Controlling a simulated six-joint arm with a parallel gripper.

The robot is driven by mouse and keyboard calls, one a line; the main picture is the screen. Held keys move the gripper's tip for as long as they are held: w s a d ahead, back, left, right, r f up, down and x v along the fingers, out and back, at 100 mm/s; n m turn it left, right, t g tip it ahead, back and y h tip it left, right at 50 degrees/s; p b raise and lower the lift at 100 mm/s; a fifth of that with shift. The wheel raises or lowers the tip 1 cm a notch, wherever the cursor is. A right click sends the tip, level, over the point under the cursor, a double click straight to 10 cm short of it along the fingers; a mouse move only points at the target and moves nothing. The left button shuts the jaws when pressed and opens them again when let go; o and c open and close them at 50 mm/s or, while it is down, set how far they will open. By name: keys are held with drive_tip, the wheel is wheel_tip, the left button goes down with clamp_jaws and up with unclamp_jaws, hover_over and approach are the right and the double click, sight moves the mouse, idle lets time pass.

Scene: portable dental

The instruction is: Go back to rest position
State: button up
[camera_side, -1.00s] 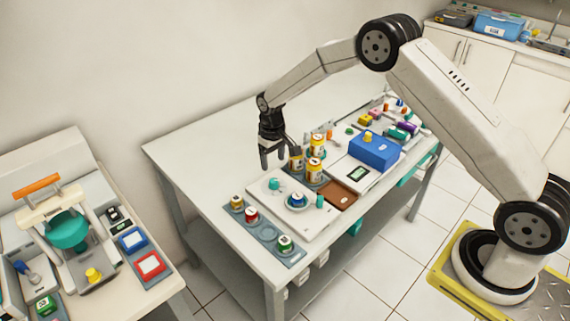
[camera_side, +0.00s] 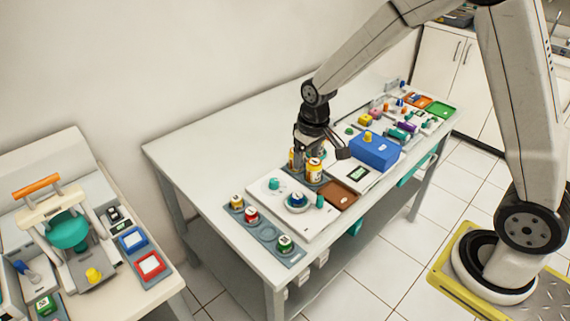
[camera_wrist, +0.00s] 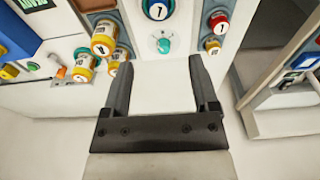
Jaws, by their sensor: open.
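My gripper (camera_side: 320,148) is over the work table (camera_side: 215,140), near the group of yellow jars. In the wrist view its two dark fingers (camera_wrist: 160,72) are spread apart with nothing between them, over pale surface. A front yellow jar (camera_side: 315,172) stands upright below the gripper in the side view. Another yellow jar (camera_side: 293,158) is partly hidden behind my gripper. I cannot tell the exact height of the gripper above the table.
A blue box (camera_side: 375,151) stands right of the gripper, with several small coloured items beyond it. A white plate with a round dish (camera_side: 297,203) and a brown tray (camera_side: 340,196) are in front. A grey strip (camera_side: 265,231) holds small jars. The table's back left is bare.

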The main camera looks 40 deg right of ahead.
drive_tip(key=s+r+t, duration=0.1)
drive_tip(key=s+r, duration=0.1)
drive_tip(key=s, duration=1.2)
drive_tip(key=shift+s, duration=0.3)
